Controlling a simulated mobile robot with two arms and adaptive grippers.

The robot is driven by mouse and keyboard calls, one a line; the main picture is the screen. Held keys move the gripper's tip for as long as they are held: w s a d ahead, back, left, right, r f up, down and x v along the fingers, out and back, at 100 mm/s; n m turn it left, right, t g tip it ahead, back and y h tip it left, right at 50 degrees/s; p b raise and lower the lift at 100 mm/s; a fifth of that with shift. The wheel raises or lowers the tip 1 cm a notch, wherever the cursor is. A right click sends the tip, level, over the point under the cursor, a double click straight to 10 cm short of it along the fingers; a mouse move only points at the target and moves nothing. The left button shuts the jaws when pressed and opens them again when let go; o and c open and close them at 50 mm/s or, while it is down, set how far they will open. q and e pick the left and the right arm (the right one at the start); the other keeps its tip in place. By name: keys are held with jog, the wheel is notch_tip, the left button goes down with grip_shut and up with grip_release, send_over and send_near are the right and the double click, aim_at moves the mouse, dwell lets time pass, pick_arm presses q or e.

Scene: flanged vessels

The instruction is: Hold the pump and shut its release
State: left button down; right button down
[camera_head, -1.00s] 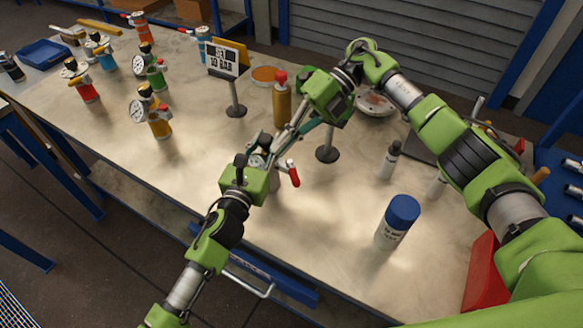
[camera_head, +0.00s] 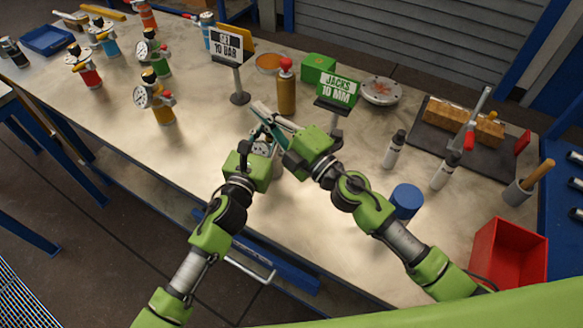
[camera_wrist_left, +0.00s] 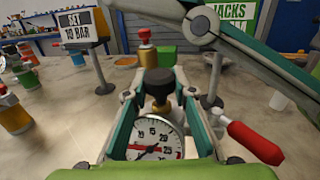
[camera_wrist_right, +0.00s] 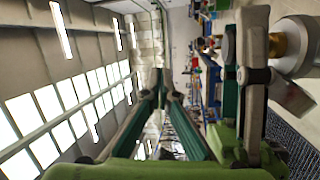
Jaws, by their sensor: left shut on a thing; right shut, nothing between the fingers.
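The pump shows a round white gauge (camera_wrist_left: 157,138) with a black knob (camera_wrist_left: 160,85) above it in the left wrist view. A red-handled lever (camera_wrist_left: 255,142) sticks out to its right. My left gripper (camera_wrist_left: 160,97) is shut on the pump, one finger on each side. In the head view the gauge (camera_head: 262,148) is partly hidden between my two grippers. My right gripper (camera_head: 262,112) is shut and empty, its fingers just beyond and above the pump. Its fingers (camera_wrist_left: 203,25) cross the upper right of the left wrist view. I cannot see it touching the lever.
Behind stand a tan red-topped cylinder (camera_head: 286,92), a "SET 10 BAR" sign (camera_head: 228,45) and a "JACKS 10 MM" sign (camera_head: 338,88). Several gauged pumps are at left. The front left tabletop is clear.

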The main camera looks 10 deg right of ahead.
jog(key=s+d+f+m+h, duration=0.3)
jog(key=s+f+m+h, duration=0.1)
jog(key=s+m+h, duration=0.4)
jog(key=s+d+f+m+h, duration=0.3)
jog(key=s+f+m+h, duration=0.3)
jog(key=s, duration=0.4)
jog(key=r+x, duration=0.2)
jog(key=x, duration=0.7)
jog(key=shift+w+a+f+m+t+y, duration=0.3)
jog(key=shift+w+a+m, duration=0.1)
jog(key=shift+w+a, duration=0.15)
